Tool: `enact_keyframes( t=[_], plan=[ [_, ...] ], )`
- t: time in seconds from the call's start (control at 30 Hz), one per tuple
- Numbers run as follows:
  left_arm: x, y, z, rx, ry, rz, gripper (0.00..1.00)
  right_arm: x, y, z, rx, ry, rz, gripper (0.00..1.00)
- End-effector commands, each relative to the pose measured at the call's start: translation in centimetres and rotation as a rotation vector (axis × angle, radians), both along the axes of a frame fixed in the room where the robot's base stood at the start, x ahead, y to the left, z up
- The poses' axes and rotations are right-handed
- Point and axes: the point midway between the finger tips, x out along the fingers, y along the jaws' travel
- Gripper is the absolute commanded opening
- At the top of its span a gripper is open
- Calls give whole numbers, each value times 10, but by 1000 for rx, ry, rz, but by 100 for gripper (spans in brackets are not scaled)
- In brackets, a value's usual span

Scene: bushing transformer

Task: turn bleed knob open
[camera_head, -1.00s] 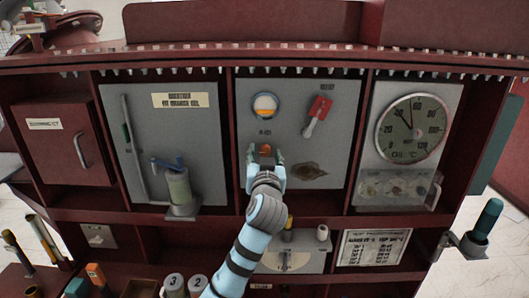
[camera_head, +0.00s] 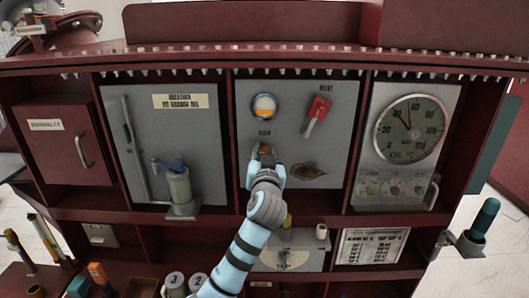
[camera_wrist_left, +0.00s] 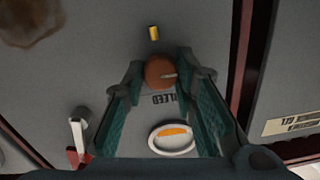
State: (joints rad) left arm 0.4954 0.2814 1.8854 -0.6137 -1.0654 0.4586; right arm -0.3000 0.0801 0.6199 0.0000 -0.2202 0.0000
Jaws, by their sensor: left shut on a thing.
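The bleed knob, round and orange-brown, sits on the grey middle panel below the round sight glass (camera_head: 264,107). In the left wrist view, which is upside down, the knob (camera_wrist_left: 158,72) shows a pale pointer mark and the label BLEED (camera_wrist_left: 165,99) beside it. My left gripper (camera_head: 265,153) reaches up to the panel from below. In the wrist view its two green-padded fingers (camera_wrist_left: 161,76) are shut on the knob, one on each side. In the head view the fingers hide much of the knob. My right gripper is not in view.
A red-handled lever (camera_head: 318,109) is right of the sight glass. A dark stain (camera_head: 308,171) lies right of the gripper. A small brass spout (camera_wrist_left: 153,33) is close to the knob. A dial gauge (camera_head: 410,128) is at right, a green cylinder with a blue handle (camera_head: 180,186) at left.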

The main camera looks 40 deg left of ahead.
Motion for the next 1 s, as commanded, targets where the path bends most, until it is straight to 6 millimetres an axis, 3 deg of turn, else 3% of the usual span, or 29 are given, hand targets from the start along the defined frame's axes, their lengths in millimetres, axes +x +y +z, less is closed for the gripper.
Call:
enact_keyframes(
  t=[0.07,0.1,0.2,0.57,1.0],
  plan=[
    [0,0,0,1,-3,0,0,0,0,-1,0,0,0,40],
    [0,0,0,2,-4,-1,32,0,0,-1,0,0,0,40],
    [0,0,0,2,-4,-1,46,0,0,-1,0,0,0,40],
    [-4,-4,0,0,-5,-2,46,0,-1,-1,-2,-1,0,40],
    [-84,-69,-1,-4,-5,-2,46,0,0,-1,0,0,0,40]
  ],
)
